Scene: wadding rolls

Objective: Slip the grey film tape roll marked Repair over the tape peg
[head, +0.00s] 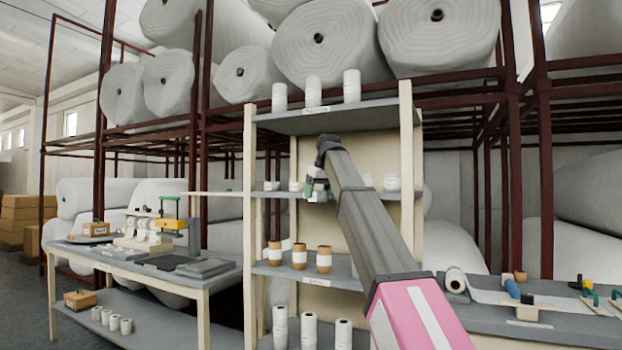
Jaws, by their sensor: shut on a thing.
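My gripper (314,188) is in front of the middle shelf of the rack, at the end of my grey and pink arm. It is shut on a small pale grey-white thing, which looks like a roll; the fingers partly hide it, and no Repair marking can be read. A pale horizontal rod (214,193) sticks out to the left from the rack at middle-shelf height. It looks like a peg and appears bare; I cannot tell for sure that it is the tape peg. The gripper is to the right of the rod and apart from it.
The rack's middle shelf (345,197) bears several small white rolls, including one at its right (391,182). Brown-banded rolls (299,256) stand on the shelf below. A bench (215,280) with a machine (150,232) stands left. Another worktable (480,322) is at right.

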